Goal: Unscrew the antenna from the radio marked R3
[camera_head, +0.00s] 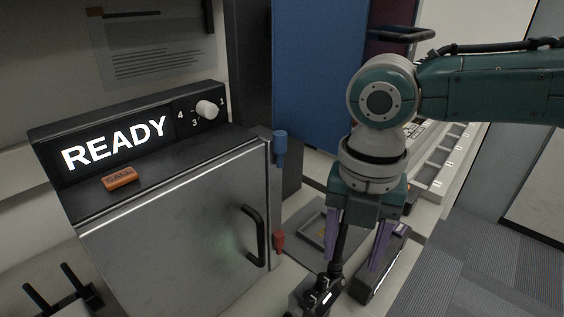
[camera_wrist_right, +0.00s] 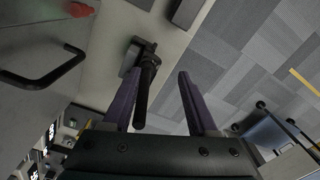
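My right gripper (camera_head: 358,255) points down with its two purple fingers apart. A black antenna (camera_head: 343,243) stands between the fingers, nearer the left one. It rises from a dark radio (camera_head: 306,297) at the bottom edge of the head view; no R3 marking is readable on it. In the right wrist view the open gripper (camera_wrist_right: 160,88) has the antenna (camera_wrist_right: 147,82) between its fingers, close to the left finger, with a clear gap to the right one. Whether the left finger touches it I cannot tell. My left gripper is not in view.
A metal cabinet (camera_head: 175,250) with a black handle and a READY display (camera_head: 115,143) stands at left. A second dark radio (camera_head: 380,272) is right of the gripper. A grey tray (camera_head: 318,232) lies behind. A black pronged stand (camera_head: 70,297) is lower left.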

